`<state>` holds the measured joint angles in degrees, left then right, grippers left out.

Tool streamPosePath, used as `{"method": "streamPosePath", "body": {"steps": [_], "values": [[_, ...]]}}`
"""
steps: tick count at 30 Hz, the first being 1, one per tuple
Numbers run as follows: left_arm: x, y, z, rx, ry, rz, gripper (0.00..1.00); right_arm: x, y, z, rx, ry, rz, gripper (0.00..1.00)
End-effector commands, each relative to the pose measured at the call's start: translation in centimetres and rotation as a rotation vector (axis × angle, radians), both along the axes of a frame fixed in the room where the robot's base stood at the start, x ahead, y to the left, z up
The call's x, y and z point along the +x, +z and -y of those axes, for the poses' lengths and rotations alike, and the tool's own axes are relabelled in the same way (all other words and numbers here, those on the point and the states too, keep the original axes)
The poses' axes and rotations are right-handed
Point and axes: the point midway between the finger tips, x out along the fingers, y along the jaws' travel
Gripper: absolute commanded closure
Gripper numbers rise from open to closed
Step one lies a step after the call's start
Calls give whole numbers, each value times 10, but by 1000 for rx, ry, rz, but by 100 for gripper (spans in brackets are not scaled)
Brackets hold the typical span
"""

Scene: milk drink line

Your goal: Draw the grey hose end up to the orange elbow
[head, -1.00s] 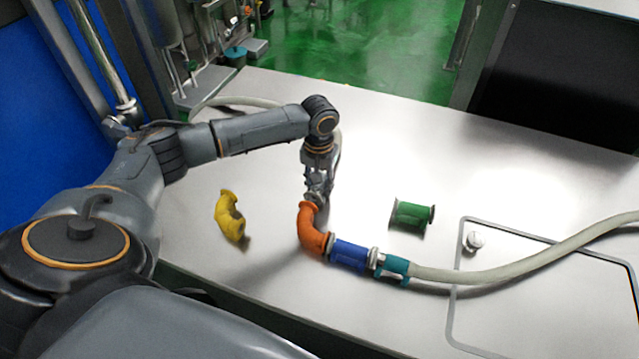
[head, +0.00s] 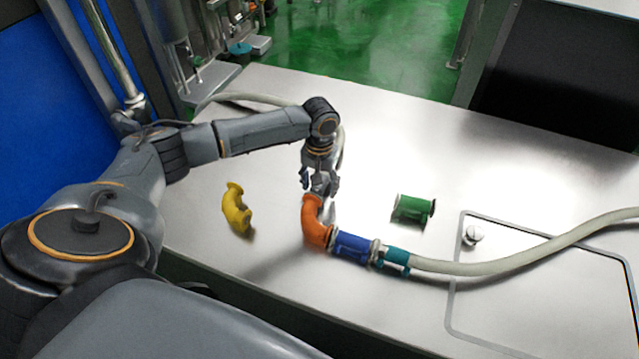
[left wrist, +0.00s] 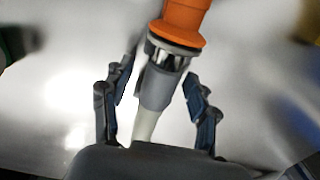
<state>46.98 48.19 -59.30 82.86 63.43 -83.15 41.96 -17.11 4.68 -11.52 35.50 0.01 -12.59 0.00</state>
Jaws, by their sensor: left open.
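The orange elbow (head: 315,222) lies on the steel table, joined at its near end to a blue piece (head: 352,248). In the left wrist view its flanged end (left wrist: 180,32) is at the top. The grey hose end (left wrist: 157,88) points at that flange, in line with it, with shiny metal parts between them. I cannot tell whether they are fully seated. The pale hose (left wrist: 144,125) runs back under the wrist. My left gripper (head: 318,190) is open at the elbow's far end, its fingers spread either side of the hose end, apart from it. My right gripper is out of view.
A yellow elbow (head: 237,210) lies left of the gripper and a green piece (head: 412,209) lies to the right. A teal coupling (head: 396,258) joins the blue piece to a pale hose (head: 520,255) running right. A small metal knob (head: 473,235) stands near it.

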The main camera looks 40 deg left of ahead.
Motion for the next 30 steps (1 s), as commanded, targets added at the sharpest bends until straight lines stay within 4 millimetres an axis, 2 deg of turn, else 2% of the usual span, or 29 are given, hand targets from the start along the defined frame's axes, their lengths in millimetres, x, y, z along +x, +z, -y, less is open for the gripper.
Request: {"method": "streamPosePath", "body": {"steps": [5,15,18,24,30], "values": [[1,16,0,-1,0,3,41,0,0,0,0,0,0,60],[1,87,0,0,0,4,41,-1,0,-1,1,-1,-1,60],[1,103,0,-1,-1,3,41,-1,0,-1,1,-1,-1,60],[0,118,0,0,0,0,41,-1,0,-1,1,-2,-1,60],[0,120,0,0,0,0,41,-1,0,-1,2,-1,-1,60]]}}
